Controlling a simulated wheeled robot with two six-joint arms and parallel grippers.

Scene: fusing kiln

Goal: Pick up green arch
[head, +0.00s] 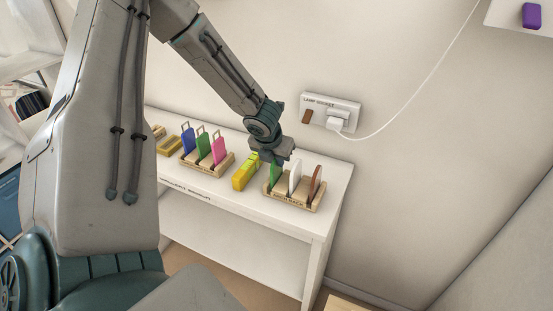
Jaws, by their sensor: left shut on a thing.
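The green arch (275,177) stands upright at the left end of a wooden rack (292,202) on the white table. A white arch (294,179) and a brown arch (315,183) stand in the same rack to its right. My left gripper (275,162) reaches down from above and is shut on the green arch's top, hiding that part. The arch's lower end still appears to be at the rack; I cannot tell if it is lifted slightly. My right gripper is not in view.
A yellow block (244,173) lies close to the left of the rack. A second wooden rack (212,167) holds blue, green (204,147) and pink pieces with loops. A wall socket (331,112) with a plugged-in white cord is behind. The table's right end (336,184) is clear.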

